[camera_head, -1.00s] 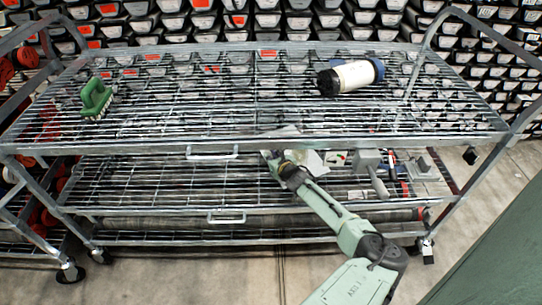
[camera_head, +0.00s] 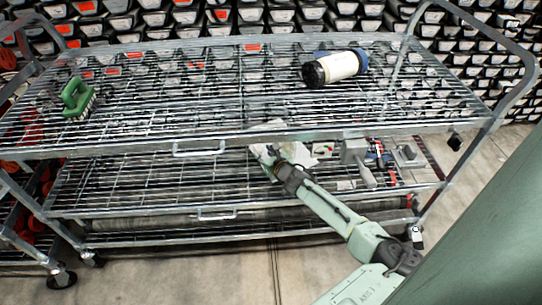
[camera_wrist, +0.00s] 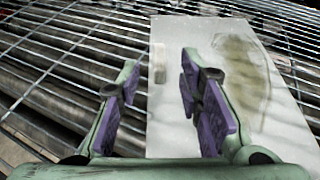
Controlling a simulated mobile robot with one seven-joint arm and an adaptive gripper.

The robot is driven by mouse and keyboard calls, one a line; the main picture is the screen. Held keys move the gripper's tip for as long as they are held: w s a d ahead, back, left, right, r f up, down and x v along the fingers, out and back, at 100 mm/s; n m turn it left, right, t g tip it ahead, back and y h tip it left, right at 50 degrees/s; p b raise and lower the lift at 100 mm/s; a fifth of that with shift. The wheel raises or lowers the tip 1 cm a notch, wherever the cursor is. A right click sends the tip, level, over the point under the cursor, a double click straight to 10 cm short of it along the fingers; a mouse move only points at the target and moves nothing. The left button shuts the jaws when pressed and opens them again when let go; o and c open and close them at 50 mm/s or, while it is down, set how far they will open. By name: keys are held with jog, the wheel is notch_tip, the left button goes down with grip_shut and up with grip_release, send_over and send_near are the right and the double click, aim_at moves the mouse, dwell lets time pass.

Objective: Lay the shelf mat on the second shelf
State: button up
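The mat looks like a thin white sheet with a greenish-brown stain (camera_wrist: 285,95). In the wrist view it lies flat on wire bars, reaching from beneath my fingers to the far side. In the head view a pale part of it (camera_head: 299,157) shows on the wire shelf (camera_head: 130,185) below the cart's top shelf, partly hidden by the top shelf's edge. My gripper (camera_wrist: 160,100) is open, its two purple-padded fingers apart above the mat's left edge, with nothing seen held between them. In the head view my gripper (camera_head: 264,153) reaches in under the top shelf.
A green brush (camera_head: 76,98) and a black-and-white cylinder (camera_head: 335,68) lie on the top shelf (camera_head: 215,95). Grey tools (camera_head: 357,155) crowd the lower shelf right of the mat. Its left half looks clear. Long dark rolls (camera_wrist: 55,85) lie beneath the bars.

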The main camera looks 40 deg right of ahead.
jog(key=v, duration=0.6)
jog(key=shift+s+r+b, duration=0.15)
jog(key=shift+s+b, duration=0.15)
jog(key=shift+s, duration=0.1)
